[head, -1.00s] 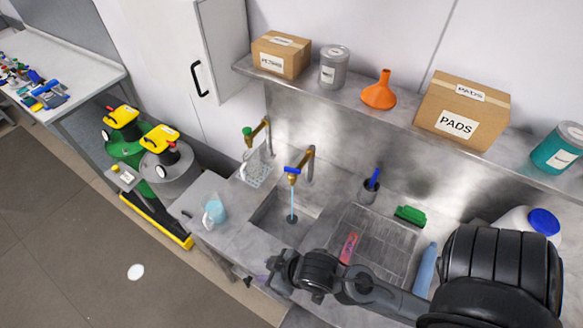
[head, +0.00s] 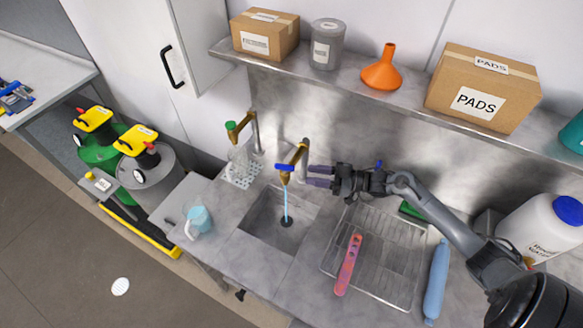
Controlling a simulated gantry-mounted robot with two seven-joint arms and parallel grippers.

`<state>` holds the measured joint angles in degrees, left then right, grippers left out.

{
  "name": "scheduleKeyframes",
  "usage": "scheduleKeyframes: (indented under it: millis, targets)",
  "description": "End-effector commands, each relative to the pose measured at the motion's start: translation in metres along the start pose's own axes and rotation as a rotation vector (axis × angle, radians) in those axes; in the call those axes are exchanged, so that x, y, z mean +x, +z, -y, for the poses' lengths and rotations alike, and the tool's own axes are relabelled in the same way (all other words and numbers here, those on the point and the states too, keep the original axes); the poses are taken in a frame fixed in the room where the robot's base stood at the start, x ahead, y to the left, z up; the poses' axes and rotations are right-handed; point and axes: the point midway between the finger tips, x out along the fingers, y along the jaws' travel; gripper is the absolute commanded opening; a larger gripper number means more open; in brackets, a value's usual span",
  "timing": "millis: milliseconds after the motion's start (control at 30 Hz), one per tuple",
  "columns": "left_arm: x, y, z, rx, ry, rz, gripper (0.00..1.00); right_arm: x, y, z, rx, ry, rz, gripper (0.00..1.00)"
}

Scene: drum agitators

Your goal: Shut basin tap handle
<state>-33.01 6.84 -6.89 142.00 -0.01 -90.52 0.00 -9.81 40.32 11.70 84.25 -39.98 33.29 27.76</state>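The basin tap (head: 301,155) is brass-coloured with a blue handle (head: 285,168) at its spout end. A blue stream of water (head: 286,202) runs from it into the square steel basin (head: 262,218). My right gripper (head: 310,176) is just right of the tap, its fingers pointing left at the handle. Its two fingers are apart with nothing seen between them. Whether a finger touches the tap I cannot tell. My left gripper is not in view.
A second tap with a green handle (head: 231,126) stands left over a white perforated tray (head: 242,172). A jug (head: 198,220) stands left of the basin. A shelf (head: 400,100) with boxes hangs above.

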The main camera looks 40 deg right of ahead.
Motion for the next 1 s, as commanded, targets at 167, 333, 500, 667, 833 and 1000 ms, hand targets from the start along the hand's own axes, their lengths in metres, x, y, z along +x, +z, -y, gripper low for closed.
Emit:
scheduleKeyframes:
  millis: [167, 333, 500, 667, 833, 1000]
  targets:
    - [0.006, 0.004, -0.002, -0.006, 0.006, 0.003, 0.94, 0.015, -0.014, -0.010, -0.037, -0.004, -0.019, 0.39]
    - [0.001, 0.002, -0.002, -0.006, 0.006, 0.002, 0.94, 0.036, -0.017, -0.010, -0.038, -0.004, -0.021, 0.39]
    - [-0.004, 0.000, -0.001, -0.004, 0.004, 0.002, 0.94, 0.065, -0.017, -0.010, -0.037, -0.003, -0.022, 0.39]
    - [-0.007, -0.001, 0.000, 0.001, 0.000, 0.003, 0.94, 0.089, -0.016, -0.009, -0.037, -0.003, -0.020, 0.39]
    - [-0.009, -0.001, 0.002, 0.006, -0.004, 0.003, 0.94, 0.107, -0.016, -0.009, -0.037, -0.002, -0.020, 0.39]
    - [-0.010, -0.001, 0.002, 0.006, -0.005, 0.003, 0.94, 0.115, -0.015, -0.009, -0.037, -0.003, -0.018, 0.39]
